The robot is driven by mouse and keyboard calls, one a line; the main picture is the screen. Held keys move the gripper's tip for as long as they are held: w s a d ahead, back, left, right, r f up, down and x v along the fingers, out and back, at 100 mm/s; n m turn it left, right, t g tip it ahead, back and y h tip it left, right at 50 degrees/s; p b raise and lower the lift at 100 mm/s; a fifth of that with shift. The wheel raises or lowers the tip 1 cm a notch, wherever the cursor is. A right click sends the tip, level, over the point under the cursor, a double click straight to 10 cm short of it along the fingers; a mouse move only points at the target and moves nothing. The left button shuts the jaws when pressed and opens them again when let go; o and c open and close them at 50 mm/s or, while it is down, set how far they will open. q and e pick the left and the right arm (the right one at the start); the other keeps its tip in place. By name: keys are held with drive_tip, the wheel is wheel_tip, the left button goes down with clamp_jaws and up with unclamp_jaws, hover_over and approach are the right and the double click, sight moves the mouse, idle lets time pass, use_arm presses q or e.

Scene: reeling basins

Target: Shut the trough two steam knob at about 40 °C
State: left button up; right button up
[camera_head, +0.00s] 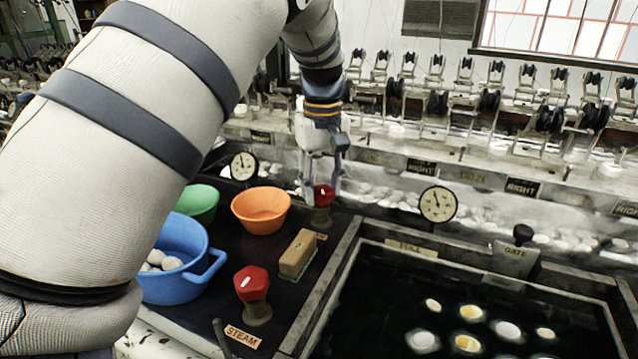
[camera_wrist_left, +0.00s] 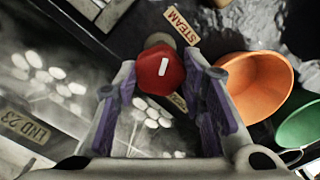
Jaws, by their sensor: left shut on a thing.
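A red steam knob (camera_head: 323,194) with a white mark stands on the dark ledge at the back, beyond the orange bowl. My left gripper (camera_head: 321,187) reaches down onto it and is shut on it. In the left wrist view the red knob (camera_wrist_left: 160,70) sits between the two fingers, with a STEAM label (camera_wrist_left: 182,25) close by. A second red knob (camera_head: 251,284) stands nearer, behind another STEAM label. A round dial (camera_head: 438,204) stands behind the right basin and another dial (camera_head: 244,166) stands farther left; their readings are too small to tell. My right gripper is not in view.
A wooden block brush (camera_head: 298,254), an orange bowl (camera_head: 261,209), a green bowl (camera_head: 201,201) and a blue pot (camera_head: 175,287) of cocoons crowd the ledge. The basin (camera_head: 345,285) of dark water holds several cocoons. A GATE handle (camera_head: 522,234) stands behind it.

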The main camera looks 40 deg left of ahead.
sight(322, 189)
use_arm(q)
drive_tip(key=m, duration=0.6)
idle(0.7)
drive_tip(key=o, duration=1.1)
drive_tip(key=shift+o, duration=0.2)
wheel_tip(322, 189, up, 12)
